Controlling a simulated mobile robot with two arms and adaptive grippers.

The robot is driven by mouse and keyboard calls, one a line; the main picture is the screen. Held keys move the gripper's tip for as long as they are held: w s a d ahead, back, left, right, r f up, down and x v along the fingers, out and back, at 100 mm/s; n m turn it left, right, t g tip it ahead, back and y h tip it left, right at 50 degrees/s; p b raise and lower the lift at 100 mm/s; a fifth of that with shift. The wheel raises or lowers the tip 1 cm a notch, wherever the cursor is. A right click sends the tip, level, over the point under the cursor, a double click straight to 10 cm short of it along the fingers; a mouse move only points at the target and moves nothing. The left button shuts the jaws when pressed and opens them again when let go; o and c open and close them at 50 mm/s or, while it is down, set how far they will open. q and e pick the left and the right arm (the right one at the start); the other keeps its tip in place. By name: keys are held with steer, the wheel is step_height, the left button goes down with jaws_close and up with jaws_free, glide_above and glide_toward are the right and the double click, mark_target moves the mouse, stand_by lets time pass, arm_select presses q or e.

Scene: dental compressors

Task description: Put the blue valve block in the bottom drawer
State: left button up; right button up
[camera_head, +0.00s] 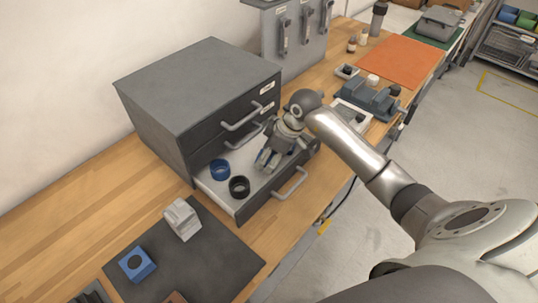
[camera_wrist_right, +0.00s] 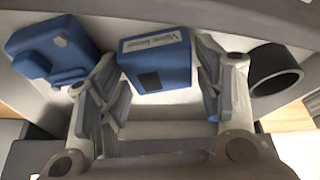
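A blue block with a white label and a dark square, apparently the blue valve block (camera_wrist_right: 155,66), lies between the fingertips of my right gripper (camera_wrist_right: 158,75) in the right wrist view. The label text is hard to read. The fingers stand apart on either side of it, with a gap on the right. In the head view this gripper (camera_head: 270,160) reaches down into the open bottom drawer (camera_head: 217,192) and mostly hides the block. Another blue part (camera_wrist_right: 52,50) lies left of the fingers in the wrist view. My left gripper is not in view.
A dark mat (camera_head: 215,250) carries a blue block with a hole (camera_head: 138,263) and a pale grey block (camera_head: 182,218).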

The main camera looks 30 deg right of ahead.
steer(key=shift+r, duration=0.15)
steer(key=shift+d+r, duration=0.1)
steer(key=shift+r, duration=0.2)
steer(key=b+v, duration=0.1)
steer(key=v, duration=1)
steer(key=shift+s+r, duration=0.2)
